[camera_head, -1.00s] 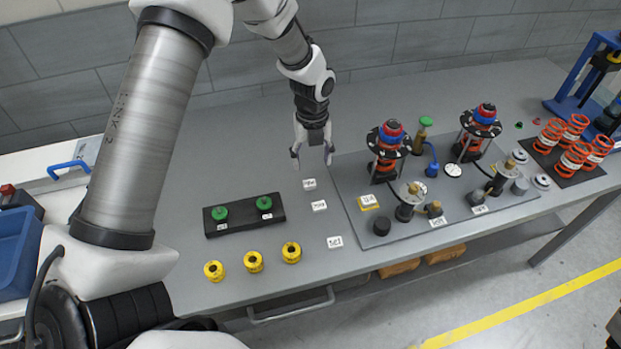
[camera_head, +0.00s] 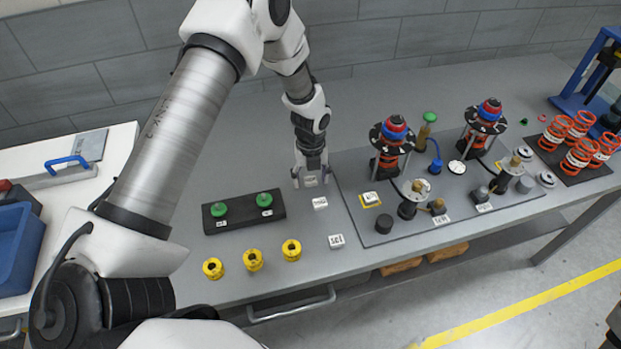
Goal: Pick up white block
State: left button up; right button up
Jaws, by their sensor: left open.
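Three small white blocks with dark markings lie in a column on the grey table. The farthest white block (camera_head: 311,181) is between the fingertips of my left gripper (camera_head: 311,180), which points down with its fingers apart at table height. I cannot tell whether the fingers touch it. The middle white block (camera_head: 320,203) and the nearest white block (camera_head: 336,241) lie free, closer to the table's front edge. Another white block (camera_head: 370,197) sits on a yellow square on the grey plate.
The grey plate (camera_head: 350,214) right of the blocks carries two tall spring assemblies (camera_head: 390,145) and several small parts. A black holder (camera_head: 240,214) with two green knobs and three yellow rings (camera_head: 253,260) lie to the left. Orange springs (camera_head: 577,158) stand far right.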

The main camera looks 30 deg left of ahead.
pick_arm(q)
jog(key=c, duration=1)
jog(key=shift+r, duration=0.1)
